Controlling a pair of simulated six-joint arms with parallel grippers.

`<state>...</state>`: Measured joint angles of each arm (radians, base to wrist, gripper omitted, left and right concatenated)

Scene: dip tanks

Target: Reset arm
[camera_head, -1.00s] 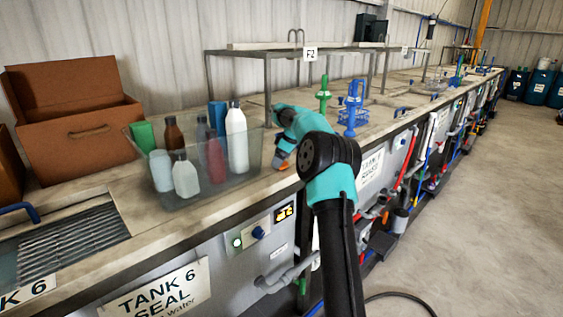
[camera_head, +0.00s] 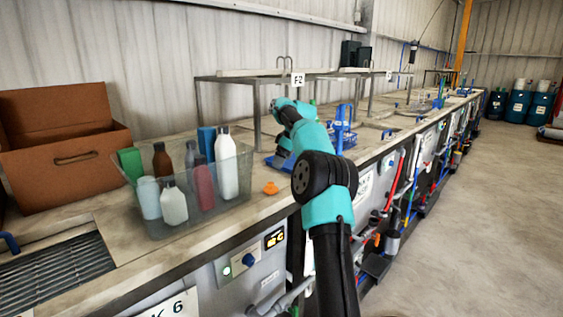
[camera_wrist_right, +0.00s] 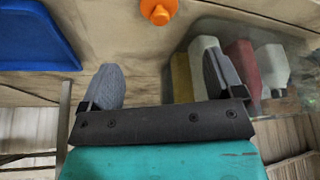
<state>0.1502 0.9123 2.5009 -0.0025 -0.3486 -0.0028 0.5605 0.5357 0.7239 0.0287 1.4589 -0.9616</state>
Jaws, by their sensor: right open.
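My right arm reaches up from the bottom of the head view, with its teal wrist over the bench (camera_head: 245,225). My right gripper (camera_wrist_right: 165,85) shows in the right wrist view with two grey fingers spread wide and nothing between them. In the head view the gripper's fingers are hidden behind my own arm. A small orange piece (camera_head: 270,188) lies on the bench beside the arm; it also shows beyond the fingers in the right wrist view (camera_wrist_right: 158,10). My left gripper is in neither view.
A clear bin (camera_head: 200,215) with several bottles stands left of my right arm. A brown case (camera_head: 60,140) sits behind it. A blue item (camera_wrist_right: 35,35) lies near the gripper. A rack (camera_head: 240,78) and blue-handled basket (camera_head: 342,130) stand farther along the bench.

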